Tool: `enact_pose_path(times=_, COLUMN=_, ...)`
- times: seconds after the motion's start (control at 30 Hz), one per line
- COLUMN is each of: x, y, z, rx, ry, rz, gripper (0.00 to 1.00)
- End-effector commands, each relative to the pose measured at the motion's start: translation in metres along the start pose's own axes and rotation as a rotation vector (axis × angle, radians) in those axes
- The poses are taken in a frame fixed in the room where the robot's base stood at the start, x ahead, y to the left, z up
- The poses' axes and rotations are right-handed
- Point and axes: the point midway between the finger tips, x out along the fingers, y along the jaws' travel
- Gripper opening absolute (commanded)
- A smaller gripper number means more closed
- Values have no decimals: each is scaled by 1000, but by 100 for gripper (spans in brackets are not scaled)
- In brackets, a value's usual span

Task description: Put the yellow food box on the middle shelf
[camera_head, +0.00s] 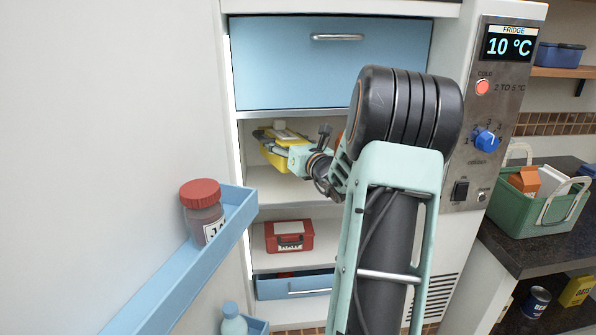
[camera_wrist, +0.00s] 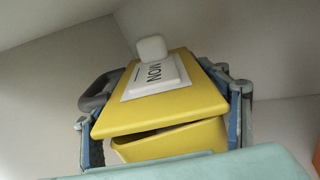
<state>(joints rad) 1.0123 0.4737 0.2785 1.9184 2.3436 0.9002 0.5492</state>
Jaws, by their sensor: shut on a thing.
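The yellow food box (camera_head: 276,155) is inside the open fridge, in the compartment just below the blue top drawer. It looks tilted and appears held above that compartment's white shelf (camera_head: 266,187); contact with the shelf cannot be told. In the wrist view the box (camera_wrist: 190,101) has a yellow lid with a white label reading "NOW" and a white knob. A dark gap shows between lid and body. My gripper (camera_wrist: 165,120) is shut on the box, with a finger at each side. In the head view my gripper (camera_head: 282,148) partly hides the box.
A red box (camera_head: 289,236) stands on the shelf below, above a lower blue drawer (camera_head: 295,285). The open door at left has a blue rack (camera_head: 190,262) with a red-lidded jar (camera_head: 203,210). A green basket (camera_head: 545,207) is on the right counter. Something orange shows behind my arm.

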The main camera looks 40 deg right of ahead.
Motion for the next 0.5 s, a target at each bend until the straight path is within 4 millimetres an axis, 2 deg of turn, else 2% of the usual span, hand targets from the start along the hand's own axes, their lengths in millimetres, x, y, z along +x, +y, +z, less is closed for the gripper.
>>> enact_pose_path(times=0.03, x=0, y=-2, z=-12, rx=4, ry=1, rz=0, gripper=13)
enact_pose_path(times=0.1, x=0, y=-3, z=-24, rx=3, ry=0, rz=1, gripper=12)
enact_pose_path(times=0.37, x=0, y=-6, z=-45, rx=1, ry=-2, rz=1, gripper=12)
enact_pose_path(times=0.5, x=0, y=-9, z=-66, rx=2, ry=0, rz=1, gripper=12)
